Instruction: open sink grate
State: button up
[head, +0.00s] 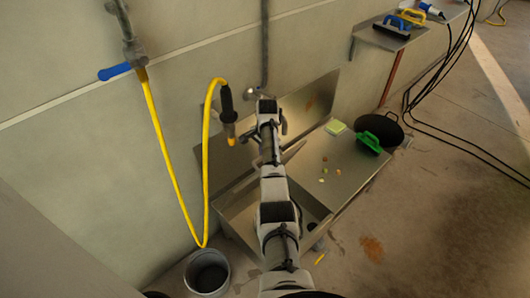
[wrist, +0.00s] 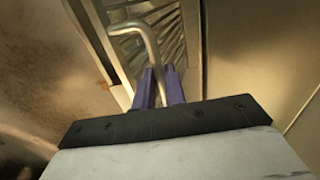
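The sink grate (wrist: 177,45) shows in the wrist view as metal slats inside a pale frame. A bent metal rod, its handle (wrist: 150,38), curves up in front of the slats. My gripper (wrist: 160,75) has its two purple fingers close together, one on each side of the rod, which fills the narrow gap between them. In the head view the metal sink (head: 243,222) stands against the wall under my arm. My arm covers much of the sink, and my fingers and the grate cannot be made out there.
The metal counter (head: 335,185) right of the sink bears a green brush (head: 369,141), a yellow-green sponge (head: 335,127) and small scraps. A yellow hose (head: 206,150) with a black nozzle (head: 228,105) hangs left of my arm. A bucket (head: 207,272) and black pan (head: 380,128) stand nearby.

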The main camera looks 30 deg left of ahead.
jog(key=o, duration=0.4)
jog(key=shift+s+a+f, duration=0.15)
jog(key=shift+f, duration=0.35)
jog(key=shift+r, duration=0.5)
notch_tip(320, 180, up, 13)
jog(key=d, duration=0.1)
jog(key=shift+r, duration=0.15)
jog(key=shift+s, duration=0.1)
